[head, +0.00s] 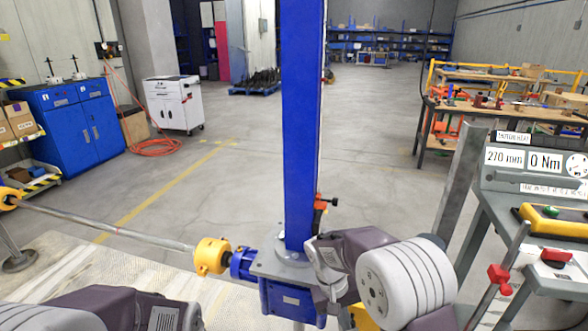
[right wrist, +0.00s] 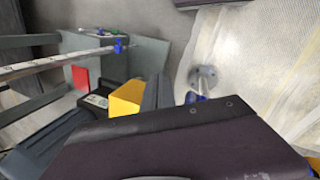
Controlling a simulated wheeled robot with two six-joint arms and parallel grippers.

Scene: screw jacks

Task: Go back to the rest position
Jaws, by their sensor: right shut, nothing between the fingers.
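A tall blue column (head: 303,120) rises from a blue screw jack housing (head: 292,298) in the middle of the head view. A blue coupling (head: 242,264) and a yellow guard (head: 211,256) join its left side to a long grey shaft (head: 120,229). My right gripper (head: 322,262) is shut and empty, close to the column's right side in the picture; I cannot tell whether it touches. Its dark body (right wrist: 170,140) fills the bottom of the right wrist view. My left arm shows at the bottom left of the head view, without its fingers.
A grey bench (head: 550,280) at right carries displays reading 270 mm and 0 Nm (head: 524,160) and a yellow-edged tray (head: 553,221). A thin rod with a red block (head: 499,274) stands before it. Blue cabinets (head: 75,125) and a white trolley (head: 173,104) stand far left. The floor behind is open.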

